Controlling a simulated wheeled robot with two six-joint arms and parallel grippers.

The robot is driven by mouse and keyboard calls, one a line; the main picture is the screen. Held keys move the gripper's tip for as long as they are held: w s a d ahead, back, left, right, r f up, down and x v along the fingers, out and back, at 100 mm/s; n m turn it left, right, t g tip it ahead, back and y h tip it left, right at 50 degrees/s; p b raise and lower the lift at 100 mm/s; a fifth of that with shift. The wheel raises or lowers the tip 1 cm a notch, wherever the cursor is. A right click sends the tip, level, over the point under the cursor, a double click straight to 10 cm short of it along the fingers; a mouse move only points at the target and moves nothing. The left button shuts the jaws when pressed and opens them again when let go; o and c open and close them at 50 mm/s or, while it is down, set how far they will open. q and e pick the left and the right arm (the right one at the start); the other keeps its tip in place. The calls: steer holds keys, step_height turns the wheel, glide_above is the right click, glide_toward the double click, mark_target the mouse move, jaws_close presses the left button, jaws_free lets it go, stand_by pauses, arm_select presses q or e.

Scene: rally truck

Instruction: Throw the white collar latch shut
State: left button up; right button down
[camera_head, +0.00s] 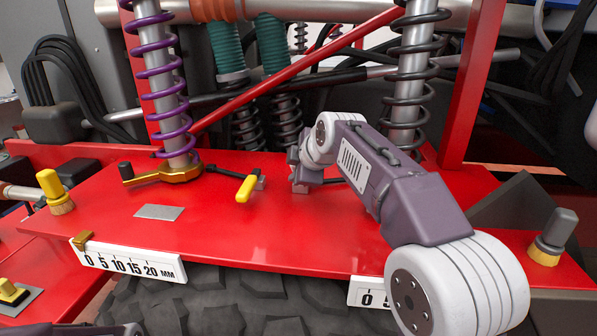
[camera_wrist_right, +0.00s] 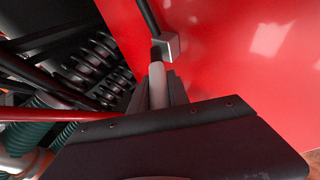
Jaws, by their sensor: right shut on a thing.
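My right gripper (camera_head: 299,178) is low over the red deck, right of the yellow-handled lever. In the right wrist view, its dark fingers are shut on the white handle of the collar latch (camera_wrist_right: 157,86). The handle joins a grey block (camera_wrist_right: 166,48), and a black rod continues from the block above the red surface. In the head view my right gripper and arm hide most of this latch. The black-sprung damper (camera_head: 406,95) rises behind my arm, and its foot is hidden. My left gripper's fingers do not show.
A purple-sprung damper (camera_head: 160,75) stands in a gold collar (camera_head: 163,174) at left, with a yellow-handled lever (camera_head: 248,187) beside it. A red diagonal bar (camera_head: 290,70) crosses behind. A yellow knob (camera_head: 54,190) and grey knob (camera_head: 555,232) stand at the sides. The deck's front middle is clear.

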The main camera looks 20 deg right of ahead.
steer(key=c, duration=1.3)
jaws_free()
steer(key=shift+a+f, duration=0.15)
steer(key=shift+f, duration=0.1)
steer(key=shift+o, duration=0.3)
steer(key=shift+w+a+r, duration=0.1)
steer(key=shift+w+a, duration=0.2)
steer(key=shift+s+d, duration=0.1)
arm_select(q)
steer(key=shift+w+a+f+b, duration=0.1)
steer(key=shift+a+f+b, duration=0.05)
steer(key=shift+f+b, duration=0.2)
arm_select(e)
steer(key=v, duration=0.8)
steer(key=shift+s+r, duration=0.3)
steer(key=shift+r, duration=0.05)
arm_select(q)
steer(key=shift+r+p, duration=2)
steer(key=shift+p, duration=0.05)
arm_select(e)
steer(key=v, duration=1)
steer(key=shift+r, duration=0.5)
